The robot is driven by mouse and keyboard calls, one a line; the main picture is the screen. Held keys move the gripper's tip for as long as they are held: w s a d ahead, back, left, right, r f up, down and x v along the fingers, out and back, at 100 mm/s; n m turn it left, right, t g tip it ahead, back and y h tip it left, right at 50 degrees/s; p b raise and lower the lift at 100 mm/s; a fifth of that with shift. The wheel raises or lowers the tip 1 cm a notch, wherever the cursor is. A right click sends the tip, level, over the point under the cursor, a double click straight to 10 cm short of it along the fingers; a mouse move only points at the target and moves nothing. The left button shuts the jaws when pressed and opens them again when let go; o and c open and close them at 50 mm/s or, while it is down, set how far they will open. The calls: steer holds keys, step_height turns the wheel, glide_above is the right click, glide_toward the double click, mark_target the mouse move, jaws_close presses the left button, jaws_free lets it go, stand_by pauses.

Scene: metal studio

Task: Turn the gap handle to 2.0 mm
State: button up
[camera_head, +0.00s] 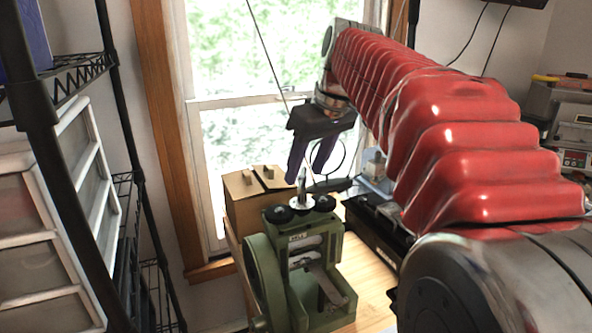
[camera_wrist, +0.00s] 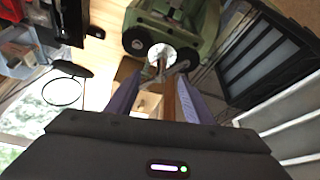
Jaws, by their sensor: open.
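The green rolling mill (camera_head: 300,270) stands on the wooden bench, with black knobs on its top. Its gap handle (camera_head: 302,190) rises upright from a pale round dial (camera_head: 301,203) between these knobs. In the wrist view the round dial (camera_wrist: 161,54) lies just beyond my fingertips, with the green mill (camera_wrist: 178,22) behind it. My gripper (camera_head: 309,172) has purple fingers pointing down, open, just above the handle. In the wrist view my gripper (camera_wrist: 160,76) has the handle roughly between its fingertips; I cannot tell whether they touch it. The gap reading is too small to read.
A cardboard box (camera_head: 255,195) stands behind the mill by the window. A ring-shaped magnifier (camera_head: 328,157) is close behind my fingers. A black wire rack (camera_head: 125,200) and white drawers (camera_head: 45,235) stand at left. Bare bench (camera_head: 375,262) shows to the mill's right.

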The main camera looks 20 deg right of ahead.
steer(key=shift+w+f, duration=0.1)
steer(key=shift+f, duration=0.25)
steer(key=shift+c, duration=0.3)
jaws_close()
steer(key=shift+a, duration=0.45)
steer(key=shift+d, duration=0.3)
